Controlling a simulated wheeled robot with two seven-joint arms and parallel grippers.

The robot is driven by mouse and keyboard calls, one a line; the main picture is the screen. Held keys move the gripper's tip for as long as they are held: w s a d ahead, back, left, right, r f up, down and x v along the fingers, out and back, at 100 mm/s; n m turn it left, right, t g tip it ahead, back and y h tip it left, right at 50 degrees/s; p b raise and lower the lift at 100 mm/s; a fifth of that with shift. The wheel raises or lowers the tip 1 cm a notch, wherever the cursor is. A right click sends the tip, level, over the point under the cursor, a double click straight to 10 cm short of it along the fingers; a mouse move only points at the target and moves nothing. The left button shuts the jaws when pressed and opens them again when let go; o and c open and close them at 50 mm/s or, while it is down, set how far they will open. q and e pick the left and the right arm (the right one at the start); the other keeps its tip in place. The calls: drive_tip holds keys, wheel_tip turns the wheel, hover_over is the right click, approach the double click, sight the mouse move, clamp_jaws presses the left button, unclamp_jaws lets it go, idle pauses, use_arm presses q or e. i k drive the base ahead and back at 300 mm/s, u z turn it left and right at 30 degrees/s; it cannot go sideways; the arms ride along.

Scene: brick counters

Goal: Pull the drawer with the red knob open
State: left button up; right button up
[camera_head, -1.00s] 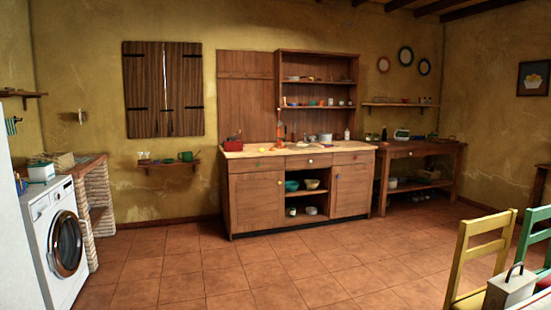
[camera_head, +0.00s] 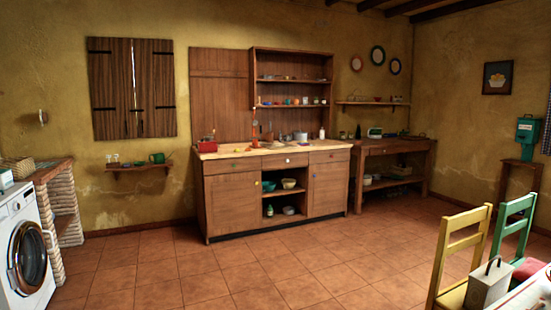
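A wooden cabinet (camera_head: 235,205) stands against the back wall, with a row of shut drawers under its pale countertop. The left drawer (camera_head: 222,167), middle drawer (camera_head: 285,161) and right drawer (camera_head: 328,156) all sit flush with the front. A small pale knob (camera_head: 288,161) shows on the middle drawer. The knobs are tiny at this distance, and I cannot tell which one is red. Neither of my grippers is in view.
The tiled floor (camera_head: 240,270) before the cabinet is clear. A washing machine (camera_head: 25,250) stands at the left. A yellow chair (camera_head: 460,245), a green chair (camera_head: 512,225) and a table corner (camera_head: 520,292) are at the front right. A side table (camera_head: 400,148) stands right of the cabinet.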

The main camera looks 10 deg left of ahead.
sight(339, 154)
drive_tip(key=z, duration=0.15)
drive_tip(key=i, duration=4.9)
drive_tip(key=u, duration=0.25)
drive_tip(key=i, duration=2.65)
drive_tip(key=u, duration=0.3)
